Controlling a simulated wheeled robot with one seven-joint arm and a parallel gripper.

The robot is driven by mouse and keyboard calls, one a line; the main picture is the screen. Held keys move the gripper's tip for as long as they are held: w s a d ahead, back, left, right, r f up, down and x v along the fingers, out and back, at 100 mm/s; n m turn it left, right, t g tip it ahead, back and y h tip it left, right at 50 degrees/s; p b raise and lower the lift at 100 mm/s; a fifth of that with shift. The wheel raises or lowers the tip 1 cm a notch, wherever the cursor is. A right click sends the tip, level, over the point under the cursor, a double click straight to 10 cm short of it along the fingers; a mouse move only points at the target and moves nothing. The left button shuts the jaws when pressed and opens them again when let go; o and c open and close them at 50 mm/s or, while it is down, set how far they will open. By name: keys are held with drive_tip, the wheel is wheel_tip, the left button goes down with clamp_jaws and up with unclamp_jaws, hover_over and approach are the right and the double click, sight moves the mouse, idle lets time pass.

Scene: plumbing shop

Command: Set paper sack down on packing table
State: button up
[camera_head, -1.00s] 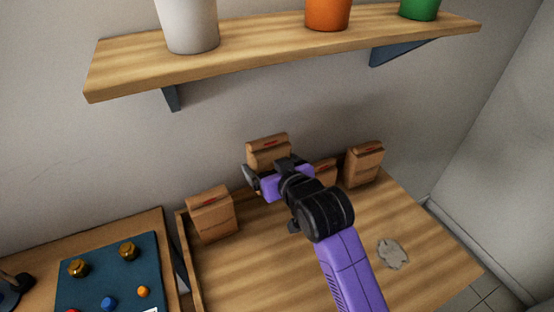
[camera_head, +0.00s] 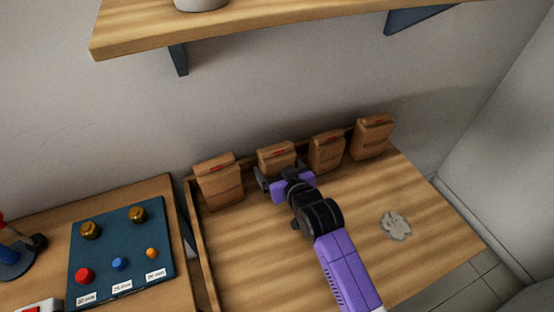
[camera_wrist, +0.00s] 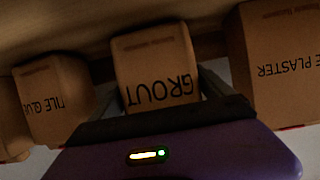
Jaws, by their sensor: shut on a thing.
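My gripper (camera_head: 280,172) is shut on a brown paper sack (camera_head: 277,155) at the back of the wooden packing table (camera_head: 255,255). In the wrist view, this sack (camera_wrist: 155,65) reads GROUT upside down, with a gripper finger on each side. It stands about upright in a row with the other sacks. Its base is hidden behind my gripper, so I cannot tell if it touches the table.
One sack (camera_head: 218,180) stands left of the held one; two more, a middle one (camera_head: 326,151) and a far one (camera_head: 372,137), stand right. A shelf (camera_head: 240,27) hangs above. A blue panel with knobs (camera_head: 122,255) lies left.

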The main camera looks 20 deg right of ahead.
drive_tip(key=shift+f, duration=0.1)
idle(0.3)
drive_tip(key=o, duration=1.8)
drive_tip(key=shift+f, duration=0.2)
drive_tip(key=shift+r, duration=0.25)
drive_tip(key=v, duration=1.2)
drive_tip(key=shift+f, duration=0.1)
